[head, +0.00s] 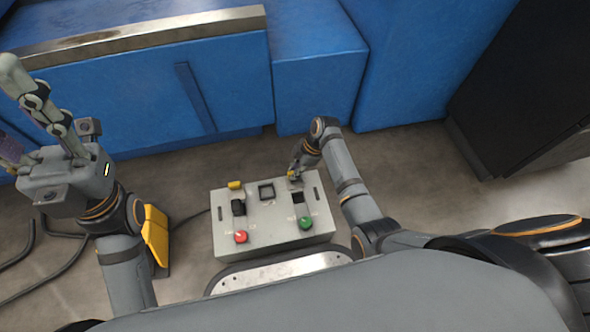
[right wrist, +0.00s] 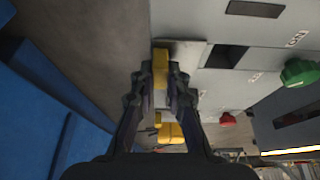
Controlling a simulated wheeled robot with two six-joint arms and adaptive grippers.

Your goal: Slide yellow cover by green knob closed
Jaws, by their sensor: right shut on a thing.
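The grey control box (head: 270,234) stands on the floor, with a green knob (head: 305,223) at its front right. In the right wrist view the green knob (right wrist: 300,72) is at the right. A dark opening (head: 298,197) lies uncovered behind it. My right gripper (head: 295,174) is at the box's far right; in the wrist view its fingers (right wrist: 161,90) are shut on the yellow tab (right wrist: 160,68) of the cover, beside a pale plate (right wrist: 182,52). The fingers hide part of the tab. My left gripper (head: 30,120) is spread open and empty, left of the box.
A red knob (head: 241,237) and another yellow tab (head: 235,185) are on the box's left side. A blue cabinet (head: 230,85) stands behind, and a black cabinet (head: 530,90) at the right. A cable (head: 190,217) runs left from the box.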

